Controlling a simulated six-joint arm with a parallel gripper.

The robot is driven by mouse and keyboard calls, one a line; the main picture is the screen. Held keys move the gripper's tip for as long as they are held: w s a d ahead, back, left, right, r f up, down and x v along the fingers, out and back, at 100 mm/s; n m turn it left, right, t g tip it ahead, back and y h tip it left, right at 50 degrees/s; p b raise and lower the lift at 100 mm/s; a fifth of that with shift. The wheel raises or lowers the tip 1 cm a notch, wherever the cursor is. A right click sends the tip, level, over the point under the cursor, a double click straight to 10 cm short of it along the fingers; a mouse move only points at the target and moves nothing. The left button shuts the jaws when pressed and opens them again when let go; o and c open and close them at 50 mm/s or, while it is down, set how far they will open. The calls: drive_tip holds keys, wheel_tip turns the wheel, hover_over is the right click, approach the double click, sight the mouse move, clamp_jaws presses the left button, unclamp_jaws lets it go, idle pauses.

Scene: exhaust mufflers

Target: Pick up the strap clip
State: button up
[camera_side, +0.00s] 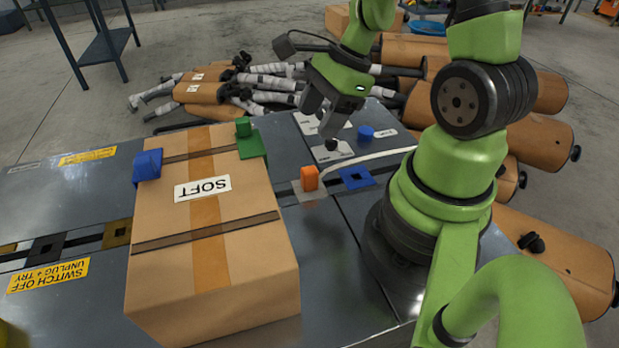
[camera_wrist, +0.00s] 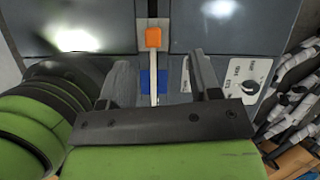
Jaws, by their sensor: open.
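A cardboard box (camera_side: 210,255) marked SOFT stands on the dark table, with two dark straps across it. A blue clip-like piece (camera_side: 148,165) sits at the left end of the far strap. A green clip-like piece (camera_side: 249,140) sits at its right end. I cannot tell for sure which piece is the strap clip. My gripper (camera_side: 324,118) is open and empty, above the table to the right of the box and apart from both pieces. In the wrist view my gripper (camera_wrist: 165,80) has its fingers spread; neither piece shows there.
An orange block (camera_side: 309,178) with a pale cable stands beside a blue square plate (camera_side: 357,178); the block also shows in the wrist view (camera_wrist: 153,37). A blue knob (camera_side: 366,132) and a dial (camera_wrist: 239,86) are close to my gripper. Mufflers (camera_side: 536,145) lie behind and right.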

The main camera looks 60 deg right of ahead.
sight(311, 169)
drive_tip(key=shift+a+f+m, duration=0.1)
drive_tip(key=shift+f+m, duration=0.45)
drive_tip(key=shift+f, duration=1.15)
drive_tip(key=shift+a+f+m, duration=0.1)
drive_tip(key=shift+f+m, duration=0.45)
drive_tip(key=shift+f, duration=1.15)
drive_tip(key=shift+s+x, duration=0.15)
drive_tip(key=shift+x, duration=1.15)
drive_tip(key=shift+s+x, duration=0.2)
drive_tip(key=shift+x, duration=1.05)
drive_tip(key=shift+a, duration=0.15)
drive_tip(key=shift+c, duration=0.4)
drive_tip(key=c, duration=0.9)
